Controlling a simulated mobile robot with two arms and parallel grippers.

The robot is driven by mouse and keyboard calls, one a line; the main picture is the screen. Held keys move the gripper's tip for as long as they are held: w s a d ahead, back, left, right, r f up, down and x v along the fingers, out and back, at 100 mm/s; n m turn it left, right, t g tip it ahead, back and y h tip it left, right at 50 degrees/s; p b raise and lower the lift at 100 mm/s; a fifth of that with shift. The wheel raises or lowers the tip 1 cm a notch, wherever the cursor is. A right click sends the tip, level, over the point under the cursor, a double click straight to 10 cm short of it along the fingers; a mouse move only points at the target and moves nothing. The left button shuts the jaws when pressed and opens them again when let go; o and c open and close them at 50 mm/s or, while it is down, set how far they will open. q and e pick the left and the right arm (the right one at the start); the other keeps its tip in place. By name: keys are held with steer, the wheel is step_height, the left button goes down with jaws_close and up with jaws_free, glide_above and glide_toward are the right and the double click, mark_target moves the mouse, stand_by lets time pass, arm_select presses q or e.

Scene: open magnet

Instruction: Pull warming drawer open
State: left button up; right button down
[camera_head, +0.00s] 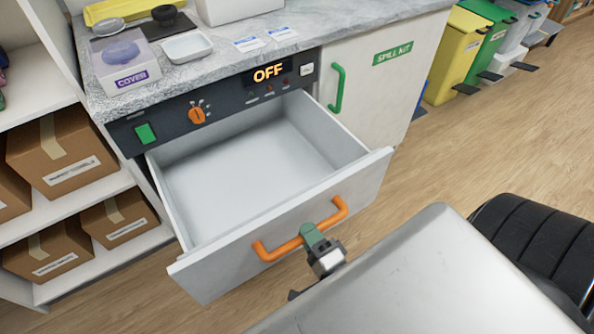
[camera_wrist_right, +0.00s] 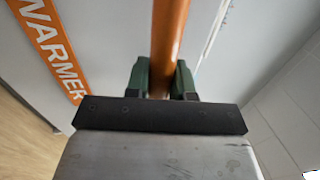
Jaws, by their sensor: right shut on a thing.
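The warming drawer (camera_head: 290,228) is pulled well out from under the counter, and its empty white inside shows in the head view. Its orange bar handle (camera_head: 283,249) runs across the front panel. My right gripper (camera_head: 312,236), with green fingers, is shut on the handle near its middle. In the right wrist view the orange handle (camera_wrist_right: 168,40) passes between the two green fingers of my right gripper (camera_wrist_right: 161,78). Beside it is the drawer front with an orange WARMER label (camera_wrist_right: 55,48). My left gripper is not in view.
Above the drawer is a dark control panel (camera_head: 160,123) with an OFF display, an orange knob and a green switch. A marble counter (camera_head: 215,62) holds a tray and boxes. Shelves with cardboard boxes (camera_head: 62,155) stand left. A white SPILL KIT cabinet (camera_head: 375,95) stands right. Open wood floor (camera_head: 490,140) lies right.

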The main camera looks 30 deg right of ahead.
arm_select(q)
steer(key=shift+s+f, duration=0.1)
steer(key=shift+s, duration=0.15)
arm_select(e)
steer(key=shift+s, duration=0.55)
steer(key=c, duration=1)
jaws_free()
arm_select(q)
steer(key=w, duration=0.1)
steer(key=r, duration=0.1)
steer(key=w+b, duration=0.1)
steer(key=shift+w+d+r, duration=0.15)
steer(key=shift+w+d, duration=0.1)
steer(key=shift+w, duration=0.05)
arm_select(e)
steer(key=s+f, duration=0.2)
steer(key=s, duration=0.8)
steer(key=shift+s, duration=0.25)
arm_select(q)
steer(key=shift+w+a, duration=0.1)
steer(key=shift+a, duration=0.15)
arm_select(e)
steer(key=shift+f, duration=0.1)
